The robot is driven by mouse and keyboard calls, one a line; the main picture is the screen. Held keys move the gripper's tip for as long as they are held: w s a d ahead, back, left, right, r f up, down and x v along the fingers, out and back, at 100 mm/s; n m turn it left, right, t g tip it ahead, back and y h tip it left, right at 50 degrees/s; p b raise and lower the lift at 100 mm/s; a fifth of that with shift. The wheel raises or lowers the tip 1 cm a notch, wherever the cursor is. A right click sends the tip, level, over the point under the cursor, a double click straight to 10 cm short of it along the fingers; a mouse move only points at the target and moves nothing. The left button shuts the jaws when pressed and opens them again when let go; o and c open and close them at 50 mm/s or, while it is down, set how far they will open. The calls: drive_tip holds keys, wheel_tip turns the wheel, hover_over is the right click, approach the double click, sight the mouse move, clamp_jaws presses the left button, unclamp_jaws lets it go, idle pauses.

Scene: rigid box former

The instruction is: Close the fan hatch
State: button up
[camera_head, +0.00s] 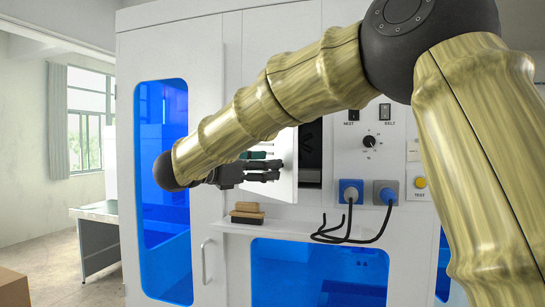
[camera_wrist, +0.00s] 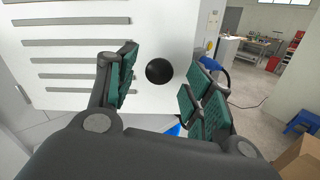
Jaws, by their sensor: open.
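The fan hatch (camera_head: 285,160) is a white panel that stands swung open from the cabinet front in the head view, with a dark opening (camera_head: 311,150) to its right. In the wrist view the hatch (camera_wrist: 75,60) shows several grey vent slots and a round black knob (camera_wrist: 159,71). My gripper (camera_head: 262,171) is at the hatch's left side in the head view. In the wrist view my gripper (camera_wrist: 160,84) is open, with green pads on both sides of the knob. I cannot tell whether the pads reach around the knob; no contact shows. My arm hides the hatch's upper part in the head view.
Below the hatch, a brush-like wooden block (camera_head: 247,213) lies on a narrow ledge (camera_head: 270,229). Two blue plugs (camera_head: 350,190) with black cables sit right of the opening. A cabinet door handle (camera_head: 205,261) is lower left. Open floor (camera_head: 60,262) lies left of the cabinet.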

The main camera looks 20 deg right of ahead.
drive_tip(key=shift+p+x, duration=0.55)
drive_tip(key=shift+x, duration=0.85)
drive_tip(key=shift+c, duration=0.2)
clamp_jaws()
